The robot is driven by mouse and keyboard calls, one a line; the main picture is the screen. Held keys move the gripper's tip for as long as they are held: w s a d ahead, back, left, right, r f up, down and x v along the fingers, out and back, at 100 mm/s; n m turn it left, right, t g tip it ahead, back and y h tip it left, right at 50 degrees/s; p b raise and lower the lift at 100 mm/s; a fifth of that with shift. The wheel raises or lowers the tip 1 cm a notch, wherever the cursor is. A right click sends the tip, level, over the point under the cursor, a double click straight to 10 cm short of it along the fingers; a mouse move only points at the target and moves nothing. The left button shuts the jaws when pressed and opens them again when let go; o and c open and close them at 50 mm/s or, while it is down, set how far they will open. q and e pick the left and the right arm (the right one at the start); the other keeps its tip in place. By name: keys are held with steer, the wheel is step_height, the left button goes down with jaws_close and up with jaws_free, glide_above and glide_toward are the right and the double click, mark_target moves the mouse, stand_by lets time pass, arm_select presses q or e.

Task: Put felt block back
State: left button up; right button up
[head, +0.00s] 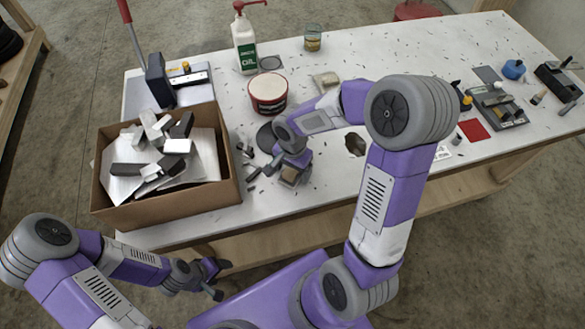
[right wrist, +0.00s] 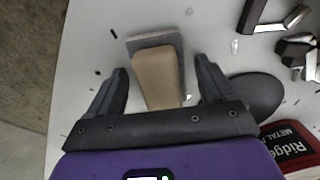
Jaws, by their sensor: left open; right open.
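The felt block (right wrist: 158,72) has a tan body and a grey felt layer at its far end. It lies on the white table (right wrist: 215,20). In the head view the felt block (head: 289,176) shows partly, below my right gripper (head: 287,181). In the right wrist view my right gripper (right wrist: 161,66) is open, with a finger on either side of the block and gaps between. Whether the block is within the jaws' depth is hard to tell. My left gripper (head: 217,279) is open and empty, in front of the table's near edge.
A cardboard box (head: 172,212) of metal offcuts stands left. A red-and-white tub (head: 268,93), oil bottle (head: 245,45) and glass jar (head: 313,40) stand behind. A dark disc (right wrist: 258,96) lies beside the right finger. A red square (head: 473,130) and grey tray (head: 497,108) lie right.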

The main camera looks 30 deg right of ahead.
steer(key=shift+r, duration=0.1)
steer(key=shift+r+p, duration=0.35)
step_height(320, 180, up, 12)
steer(key=p, duration=0.2)
steer(key=shift+f+p, duration=0.25)
steer(key=shift+p, duration=0.1)
